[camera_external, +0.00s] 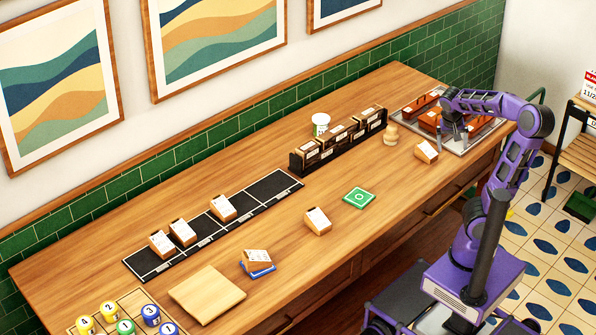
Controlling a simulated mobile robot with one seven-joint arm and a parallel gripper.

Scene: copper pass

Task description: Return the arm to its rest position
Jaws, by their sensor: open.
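My purple arm rises from its base at the right and bends over the far right end of the wooden counter (290,225). My gripper (452,138) points down above the near left part of a grey tray (462,148) holding several reddish-brown blocks (430,121). The gripper is open, and I see nothing held in it. A tan box with a white label (426,151) sits on the counter just left of and below the gripper. Whether a fingertip touches the tray or a block cannot be told.
A black rack (340,143) with several dark boxes, a white cup (321,124) and a small wooden object (391,134) stand left of the gripper. A black strip (250,207) with labelled boxes, a green tile (359,197) and numbered balls (150,311) lie farther left. A wooden chair (572,145) stands right.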

